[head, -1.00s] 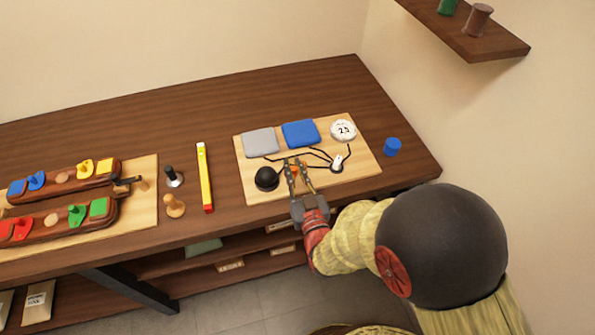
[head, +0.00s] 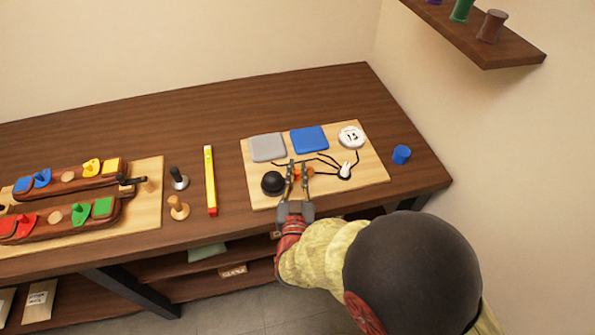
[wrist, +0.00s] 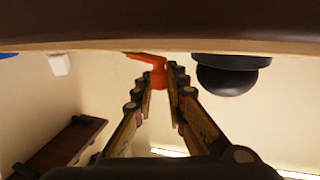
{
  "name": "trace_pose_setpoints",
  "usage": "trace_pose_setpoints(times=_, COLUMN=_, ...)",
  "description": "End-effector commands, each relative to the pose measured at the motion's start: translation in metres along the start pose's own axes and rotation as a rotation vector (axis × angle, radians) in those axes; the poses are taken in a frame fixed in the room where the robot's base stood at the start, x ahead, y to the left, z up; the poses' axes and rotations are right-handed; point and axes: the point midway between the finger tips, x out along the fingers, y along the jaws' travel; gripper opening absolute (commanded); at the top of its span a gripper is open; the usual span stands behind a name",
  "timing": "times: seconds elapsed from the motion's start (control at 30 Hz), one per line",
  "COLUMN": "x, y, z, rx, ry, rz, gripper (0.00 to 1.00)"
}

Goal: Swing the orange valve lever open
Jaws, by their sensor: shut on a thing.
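The orange valve lever (head: 308,171) is on the pale board, just right of the black dome. Only part of it shows between the fingers. My gripper (head: 299,168) reaches in from the front edge with its two fingers on either side of the lever, shut on it. In the wrist view the orange lever (wrist: 158,72) stands between the fingertips (wrist: 160,80), with an arm of it extending to the left. The valve under the lever is mostly hidden by the fingers.
The pale board (head: 362,184) also carries a black dome (head: 272,183), grey pad (head: 267,147), blue pad (head: 309,139), white gauge (head: 351,136) and small white toggle (head: 345,169). A blue cylinder (head: 401,154) stands to the right. A yellow level (head: 210,180) lies left. The back of the table is clear.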

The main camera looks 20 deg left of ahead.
Motion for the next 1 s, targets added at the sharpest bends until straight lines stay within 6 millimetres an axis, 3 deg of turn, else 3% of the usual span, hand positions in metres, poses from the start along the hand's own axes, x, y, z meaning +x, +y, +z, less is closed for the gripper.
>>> trace_pose_setpoints(times=0.13, x=0.001, y=-0.001, z=-0.001, rx=0.001, ry=0.002, rz=-0.002, gripper=0.0)
trace_pose_setpoints(times=0.17, x=0.001, y=-0.001, z=-0.001, rx=0.001, ry=0.002, rz=-0.002, gripper=0.15)
trace_pose_setpoints(times=0.47, x=0.0, y=0.0, z=-0.001, rx=0.001, ry=0.001, rz=-0.001, gripper=0.32)
trace_pose_setpoints(times=0.8, x=-0.002, y=-0.001, z=-0.001, rx=0.001, ry=0.001, rz=-0.002, gripper=0.32)
trace_pose_setpoints(times=1.0, x=-0.027, y=-0.002, z=0.0, rx=0.0, ry=0.0, rz=-0.005, gripper=0.32)
